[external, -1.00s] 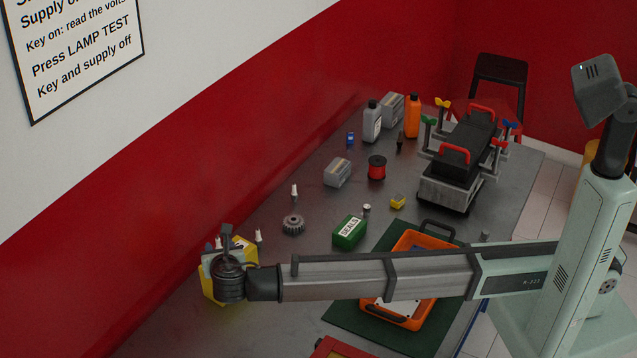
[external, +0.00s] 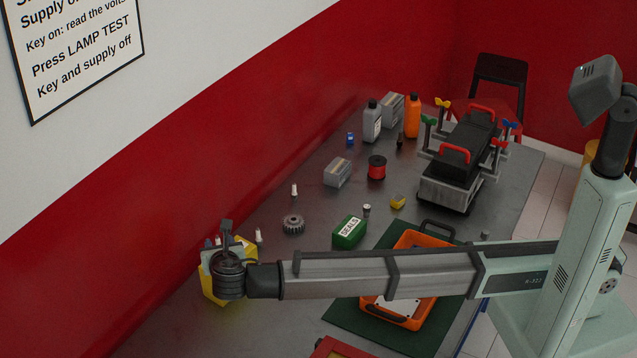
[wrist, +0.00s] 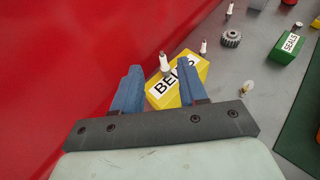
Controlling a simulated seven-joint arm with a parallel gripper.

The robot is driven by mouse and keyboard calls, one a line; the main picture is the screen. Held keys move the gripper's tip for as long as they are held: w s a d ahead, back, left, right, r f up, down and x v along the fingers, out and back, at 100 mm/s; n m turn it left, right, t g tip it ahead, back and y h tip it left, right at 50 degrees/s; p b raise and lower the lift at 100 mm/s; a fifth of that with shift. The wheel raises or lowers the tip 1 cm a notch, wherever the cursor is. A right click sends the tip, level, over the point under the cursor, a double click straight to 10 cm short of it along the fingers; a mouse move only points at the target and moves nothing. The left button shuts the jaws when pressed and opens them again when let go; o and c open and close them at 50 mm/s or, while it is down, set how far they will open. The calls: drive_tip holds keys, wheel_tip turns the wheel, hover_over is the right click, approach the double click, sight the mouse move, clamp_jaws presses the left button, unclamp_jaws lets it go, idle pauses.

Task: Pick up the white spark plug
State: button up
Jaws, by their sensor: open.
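Several spark plugs with white bodies stand on the table. In the wrist view one white spark plug (wrist: 165,63) shows between my finger tips, beside the yellow BELTS box (wrist: 185,85). A second plug (wrist: 203,47) stands just right of the box, and a third (wrist: 229,10) is farther back. In the external view two plugs show, one near my wrist (external: 258,236) and one farther back (external: 294,191). My gripper (wrist: 160,63) is open, its blue fingers apart and nothing held. My wrist partly hides the yellow box (external: 216,292) in the external view.
A red wall (wrist: 60,70) runs close along the left. A dark gear (external: 293,224), a green SEALS box (external: 349,232) and an orange case (external: 408,316) on a green mat lie to the right. A small bulb-like item (wrist: 247,87) lies on bare table.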

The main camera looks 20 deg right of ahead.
drive_tip(key=w+d+f+m+g+y, duration=0.45)
drive_tip(key=w+d+m+g, duration=0.25)
drive_tip(key=w+d+m, duration=0.35)
drive_tip(key=w+d+r+m+g+y, duration=0.1)
drive_tip(key=w+d+r+m+y, duration=0.25)
drive_tip(key=d+m, duration=0.25)
drive_tip(key=w+d+r+m+g+y, duration=0.1)
drive_tip(key=w+d+r+m+y, duration=0.25)
drive_tip(key=d+m+y, duration=0.2)
approach(258, 237)
wheel_tip(258, 237, up, 4)
drive_tip(key=d, duration=0.1)
drive_tip(key=shift+h, duration=0.55)
drive_tip(key=x, duration=0.8)
drive_tip(key=shift+s, duration=0.1)
drive_tip(key=shift+x, duration=2.8)
drive_tip(key=shift+d+f, duration=0.1)
